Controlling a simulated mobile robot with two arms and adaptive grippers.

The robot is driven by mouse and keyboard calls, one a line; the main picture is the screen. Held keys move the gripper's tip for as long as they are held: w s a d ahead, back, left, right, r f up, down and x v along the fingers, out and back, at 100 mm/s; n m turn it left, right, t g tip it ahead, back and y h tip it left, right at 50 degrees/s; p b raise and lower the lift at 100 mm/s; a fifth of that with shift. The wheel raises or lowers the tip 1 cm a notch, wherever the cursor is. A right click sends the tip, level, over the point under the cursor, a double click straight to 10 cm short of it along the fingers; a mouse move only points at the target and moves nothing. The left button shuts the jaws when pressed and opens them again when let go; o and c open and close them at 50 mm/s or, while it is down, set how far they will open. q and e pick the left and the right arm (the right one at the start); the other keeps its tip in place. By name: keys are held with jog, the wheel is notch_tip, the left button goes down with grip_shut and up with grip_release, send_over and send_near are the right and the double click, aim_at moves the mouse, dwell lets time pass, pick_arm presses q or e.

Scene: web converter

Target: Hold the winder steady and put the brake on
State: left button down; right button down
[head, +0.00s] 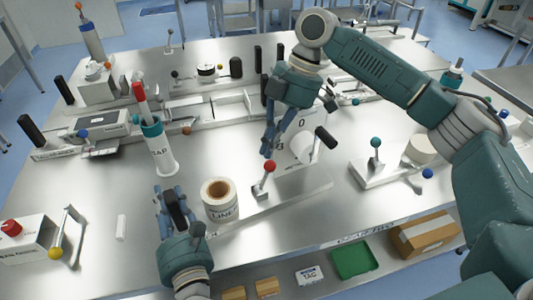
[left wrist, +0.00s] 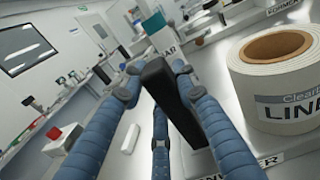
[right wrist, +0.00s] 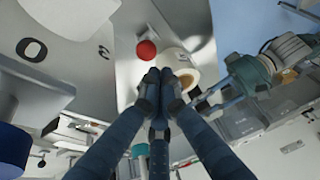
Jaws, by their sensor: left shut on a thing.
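The liner roll (head: 220,198) stands on the winder's long base plate (head: 290,203); the roll also shows in the left wrist view (left wrist: 275,85). My left gripper (head: 175,208) is shut on a black upright grip (left wrist: 165,88) left of the roll, beside a plate lettered as the winder. A red-ball lever (head: 269,167), possibly the brake, stands right of the roll; its red ball shows in the right wrist view (right wrist: 146,50). My right gripper (head: 272,145) is above and behind that ball, apart from it. Its fingertips (right wrist: 158,78) are together and empty.
A white dial panel (head: 301,122) and black-handled crank (head: 325,138) stand right of my right gripper. A tube with a teal collar (head: 158,150) stands behind my left gripper. A green-ball lever (head: 376,143) is at right.

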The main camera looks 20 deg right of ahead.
pick_arm(q)
jog(key=shift+f, duration=0.55)
pick_arm(e)
jog(key=v, duration=0.7)
jog(key=shift+s+a+r, duration=0.15)
jog(key=shift+a+r, duration=0.15)
pick_arm(q)
jog(key=shift+r, duration=0.35)
pick_arm(e)
jog(key=shift+r, duration=0.2)
pick_arm(q)
jog(key=c, duration=1.5)
grip_release()
jog(key=shift+o, duration=1.2)
jog(key=shift+w+r, duration=0.1)
jog(key=shift+w, duration=0.15)
pick_arm(e)
jog(key=shift+w+a, duration=0.1)
jog(key=shift+w, duration=0.15)
pick_arm(q)
jog(key=shift+s, duration=0.1)
jog(key=s+d, duration=0.2)
jog(key=s, duration=0.9)
jog(key=shift+s+p, duration=0.3)
jog(key=shift+s, duration=0.05)
pick_arm(e)
jog(key=shift+s+f, duration=0.1)
jog(key=shift+s, duration=0.05)
